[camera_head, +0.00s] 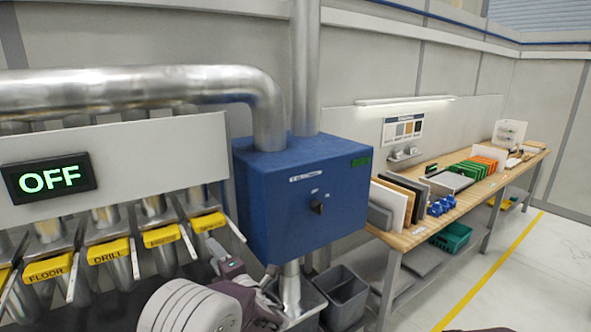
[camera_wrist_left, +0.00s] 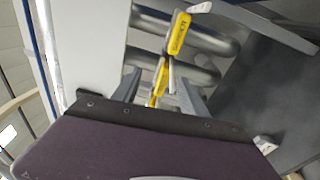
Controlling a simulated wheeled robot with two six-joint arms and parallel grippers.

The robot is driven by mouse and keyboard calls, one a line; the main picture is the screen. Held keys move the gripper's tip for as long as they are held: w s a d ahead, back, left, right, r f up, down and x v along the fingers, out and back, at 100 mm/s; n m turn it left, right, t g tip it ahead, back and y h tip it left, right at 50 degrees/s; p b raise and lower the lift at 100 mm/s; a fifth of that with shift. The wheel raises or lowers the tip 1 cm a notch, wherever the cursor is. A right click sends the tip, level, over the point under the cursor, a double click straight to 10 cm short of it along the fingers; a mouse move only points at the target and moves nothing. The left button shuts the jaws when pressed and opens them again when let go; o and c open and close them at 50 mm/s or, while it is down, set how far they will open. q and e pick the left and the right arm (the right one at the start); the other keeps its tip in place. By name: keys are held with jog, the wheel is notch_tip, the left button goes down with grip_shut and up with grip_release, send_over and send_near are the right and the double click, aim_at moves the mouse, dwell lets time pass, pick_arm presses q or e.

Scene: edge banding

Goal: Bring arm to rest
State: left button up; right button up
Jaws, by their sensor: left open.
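My left arm comes in at the bottom of the head view, with a pale rounded link and a dark purple wrist. Yellow gate labels (camera_wrist_left: 178,35) and metal ducts show beyond the fingers. My right gripper is not in view.
A blue box (camera_head: 305,200) with a black knob stands beside the gates (camera_head: 107,252). A display (camera_head: 48,178) reads OFF. A wooden workbench (camera_head: 455,205) with panels runs along the right. The floor at right is clear.

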pick_arm(q)
jog(key=s+a+f+n+g+y+b, duration=0.1)
jog(key=s+a+n+g+y, duration=0.1)
jog(key=s+a+n+g, duration=0.6)
jog(key=s+a+f+n+g+h+b, duration=0.1)
jog(key=s+a+f+n+g+h, duration=0.4)
jog(key=s+f+n, duration=0.65)
jog(key=s+d+f+n+g+h, duration=0.1)
jog(key=s+d+f+n+h, duration=0.15)
jog(key=s+n, duration=0.25)
jog(key=s+d+f+n+g+h, duration=0.1)
jog(key=s+d+f+n+h, duration=0.1)
jog(key=s+d+f+n, duration=0.3)
jog(key=d+f+n+t+h, duration=0.1)
jog(key=d+n+h, duration=0.3)
jog(key=n, duration=1.2)
jog(key=d+t, duration=0.1)
jog(key=d, duration=0.3)
jog(key=shift+w+d+f+b, duration=0.15)
jog(key=shift+f+b, duration=0.2)
jog(key=shift+f, duration=0.05)
